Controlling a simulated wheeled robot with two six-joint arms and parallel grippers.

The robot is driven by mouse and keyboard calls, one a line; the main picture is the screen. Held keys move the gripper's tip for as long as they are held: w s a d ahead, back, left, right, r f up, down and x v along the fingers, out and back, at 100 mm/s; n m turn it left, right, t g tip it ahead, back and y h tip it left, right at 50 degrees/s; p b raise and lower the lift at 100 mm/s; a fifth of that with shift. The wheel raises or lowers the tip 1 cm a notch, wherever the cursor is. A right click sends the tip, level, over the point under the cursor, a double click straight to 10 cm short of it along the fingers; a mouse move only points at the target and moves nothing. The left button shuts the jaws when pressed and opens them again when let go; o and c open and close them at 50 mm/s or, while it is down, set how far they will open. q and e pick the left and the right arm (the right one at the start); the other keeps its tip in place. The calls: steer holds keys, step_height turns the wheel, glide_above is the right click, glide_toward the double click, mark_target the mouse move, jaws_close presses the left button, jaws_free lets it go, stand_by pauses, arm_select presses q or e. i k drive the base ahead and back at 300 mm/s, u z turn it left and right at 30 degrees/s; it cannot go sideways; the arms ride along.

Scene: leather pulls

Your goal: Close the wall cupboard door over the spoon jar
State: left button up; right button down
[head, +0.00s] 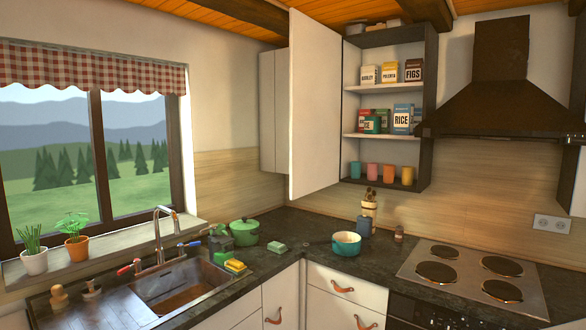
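The wall cupboard (433,95) hangs at the upper middle, with a dark frame and open shelves showing. Its white door (315,110) stands wide open at the cupboard's left side; no pull shows on the face I see. The spoon jar (369,210), light-coloured with brown spoon tops, stands on the counter below the cupboard, partly hidden by a blue-grey container (363,228) in front. Neither of my grippers shows in the head view.
Food boxes and coloured cups (407,175) fill the shelves. A dark hood (500,105) is close to the cupboard's right, above the hob (470,278). A teal pot (346,243) and a green pot (244,231) stand on the counter (300,226). The sink (180,290) is at left.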

mark_target(316, 49)
steer(key=u, duration=0.05)
steer(key=i, duration=1.9)
steer(key=u, duration=0.25)
